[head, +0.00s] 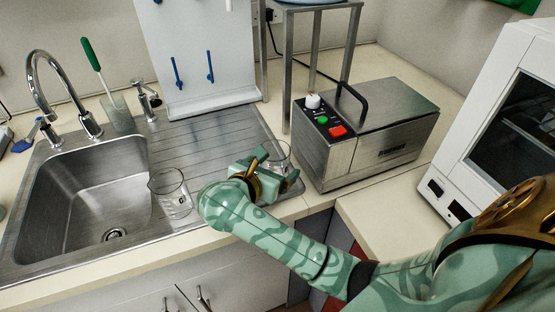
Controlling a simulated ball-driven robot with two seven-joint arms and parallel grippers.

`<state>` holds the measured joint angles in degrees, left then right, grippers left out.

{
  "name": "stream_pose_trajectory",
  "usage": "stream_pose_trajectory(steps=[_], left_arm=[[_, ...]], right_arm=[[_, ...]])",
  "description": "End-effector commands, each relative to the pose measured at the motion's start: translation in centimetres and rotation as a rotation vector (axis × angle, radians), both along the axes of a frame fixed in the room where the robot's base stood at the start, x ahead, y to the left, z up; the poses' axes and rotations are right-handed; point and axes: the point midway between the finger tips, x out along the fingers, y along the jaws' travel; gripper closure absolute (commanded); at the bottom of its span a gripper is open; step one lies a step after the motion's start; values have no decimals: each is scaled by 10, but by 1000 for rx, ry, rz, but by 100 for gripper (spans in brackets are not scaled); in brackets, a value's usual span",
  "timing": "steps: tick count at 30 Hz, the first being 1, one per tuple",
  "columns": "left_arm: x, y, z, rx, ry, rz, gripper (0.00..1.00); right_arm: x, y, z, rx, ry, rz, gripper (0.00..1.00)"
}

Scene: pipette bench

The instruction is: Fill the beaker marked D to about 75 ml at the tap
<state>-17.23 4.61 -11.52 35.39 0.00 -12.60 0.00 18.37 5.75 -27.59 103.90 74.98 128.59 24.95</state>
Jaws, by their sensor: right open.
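A clear glass beaker (172,193) stands upright on the drainboard at the right rim of the sink. It looks empty, and its marking is too small to read. A second glass vessel (279,152) stands near the drainboard's right end, partly hidden by my right gripper (275,166). The right gripper is open, its fingers close to this vessel; I cannot tell whether they touch it. A curved chrome tap (40,72) rises behind the steel sink basin (88,200). No water stream shows. My left gripper is out of view.
A steel bath (372,135) with a black handle and coloured buttons stands right of the drainboard. A glass with a green-handled brush (90,53) and a small tap (147,100) stand behind the sink. A white cabinet (490,130) is at right. The drainboard's middle is clear.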

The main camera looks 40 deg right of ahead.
Motion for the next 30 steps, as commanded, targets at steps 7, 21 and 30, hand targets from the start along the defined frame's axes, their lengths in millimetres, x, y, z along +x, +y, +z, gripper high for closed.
stream_pose_trajectory(steps=[7, 21, 30], left_arm=[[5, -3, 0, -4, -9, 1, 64], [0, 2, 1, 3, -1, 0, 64], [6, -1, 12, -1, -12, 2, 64]], right_arm=[[0, 0, 0, 1, 0, 1, 27], [0, 1, 0, 3, 3, 1, 63], [4, 5, 21, 3, -1, 0, 63]])
